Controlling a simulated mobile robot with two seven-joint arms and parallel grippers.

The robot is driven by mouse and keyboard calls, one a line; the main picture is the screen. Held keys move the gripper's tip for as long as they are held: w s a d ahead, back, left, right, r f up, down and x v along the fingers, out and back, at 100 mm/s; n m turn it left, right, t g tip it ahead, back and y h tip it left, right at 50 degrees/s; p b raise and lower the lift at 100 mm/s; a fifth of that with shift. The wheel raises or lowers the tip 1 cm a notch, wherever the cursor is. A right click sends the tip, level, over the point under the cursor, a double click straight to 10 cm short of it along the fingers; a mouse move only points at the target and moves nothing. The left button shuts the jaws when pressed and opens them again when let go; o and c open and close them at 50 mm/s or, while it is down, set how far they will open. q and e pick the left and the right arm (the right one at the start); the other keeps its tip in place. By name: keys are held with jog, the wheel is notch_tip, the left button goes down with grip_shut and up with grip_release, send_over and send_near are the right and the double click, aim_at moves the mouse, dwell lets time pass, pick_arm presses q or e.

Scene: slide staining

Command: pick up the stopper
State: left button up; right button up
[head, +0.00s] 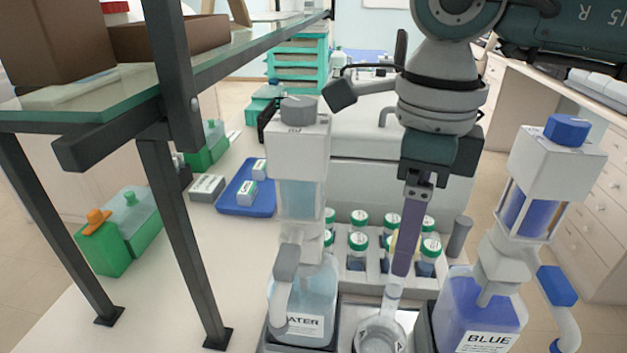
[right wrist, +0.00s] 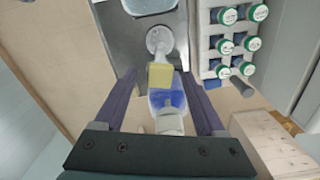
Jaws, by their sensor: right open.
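My right gripper (head: 411,272) points down at the front, between the water bottle (head: 303,295) and the blue bottle (head: 470,310). In the right wrist view its two purple fingers (right wrist: 160,90) are apart. Between them, in the picture, are a blue-filled clear part (right wrist: 168,98) with a whitish end (right wrist: 169,124) and a yellow block (right wrist: 160,77). A pale round piece (right wrist: 158,40) lies beyond the fingertips. It appears in the head view (head: 380,335) below the finger. I cannot tell for certain which piece is the stopper. The left gripper is out of view.
A rack of green-capped vials (head: 359,240) stands behind the gripper; it also shows in the right wrist view (right wrist: 223,45). A blue tray (head: 262,208) and green containers (head: 128,235) are to the left. A glass shelf (head: 180,80) overhangs the left side.

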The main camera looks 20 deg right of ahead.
grip_shut()
dwell(0.6)
